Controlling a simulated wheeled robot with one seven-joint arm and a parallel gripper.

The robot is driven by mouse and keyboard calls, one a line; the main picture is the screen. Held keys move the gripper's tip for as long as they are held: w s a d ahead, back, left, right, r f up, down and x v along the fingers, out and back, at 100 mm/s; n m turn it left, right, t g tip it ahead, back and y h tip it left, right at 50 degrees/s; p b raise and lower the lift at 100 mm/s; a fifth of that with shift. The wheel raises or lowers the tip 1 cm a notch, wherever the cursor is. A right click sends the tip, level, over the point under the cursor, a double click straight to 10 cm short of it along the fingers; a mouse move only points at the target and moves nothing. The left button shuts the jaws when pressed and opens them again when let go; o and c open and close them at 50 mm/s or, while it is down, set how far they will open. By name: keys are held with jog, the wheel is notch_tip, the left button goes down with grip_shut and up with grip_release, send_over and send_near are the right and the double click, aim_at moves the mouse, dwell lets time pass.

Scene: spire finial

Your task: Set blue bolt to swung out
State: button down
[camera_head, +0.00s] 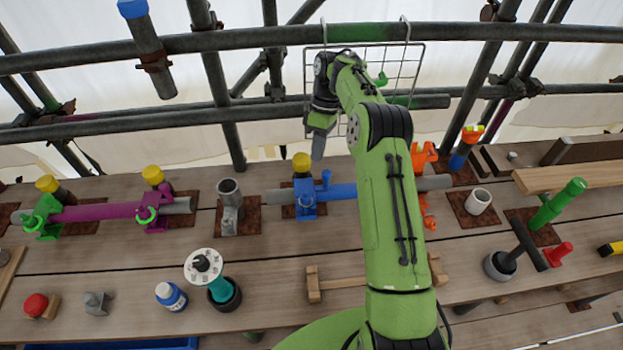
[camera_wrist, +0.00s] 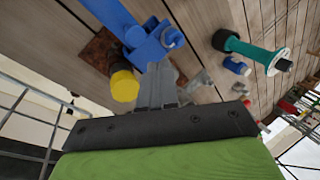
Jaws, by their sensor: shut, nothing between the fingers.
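The blue coupler (camera_head: 305,203) sits around a horizontal tube, whose blue part runs to the right behind my arm, above a rusty base plate. The blue bolt (camera_head: 326,180) stands up at the coupler's right side. In the wrist view the blue coupler (camera_wrist: 148,46) is just beyond my fingertips, with a round blue end (camera_wrist: 172,38) that may be the bolt's nut. My gripper (camera_head: 318,155) points down above and behind the coupler. Its fingers (camera_wrist: 160,68) are shut and empty. They overlap the coupler's lower edge in the wrist view; I cannot tell whether they touch.
A yellow-capped post (camera_head: 302,163) stands right behind the coupler, close to my fingers. A grey clamp (camera_head: 230,205) stands to the left, then a magenta tube (camera_head: 100,212). A wire rack (camera_head: 395,68) hangs from the rails behind my wrist.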

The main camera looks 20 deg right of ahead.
send_near(312, 192)
jog(key=s+f, duration=0.1)
jog(key=s+a+f, duration=0.1)
jog(key=f, duration=0.1)
jog(key=s+a+f, duration=0.1)
jog(key=shift+a+f, duration=0.2)
jog(key=shift+f, duration=0.15)
jog(key=shift+f+b, duration=0.1)
jog(key=shift+b, duration=0.45)
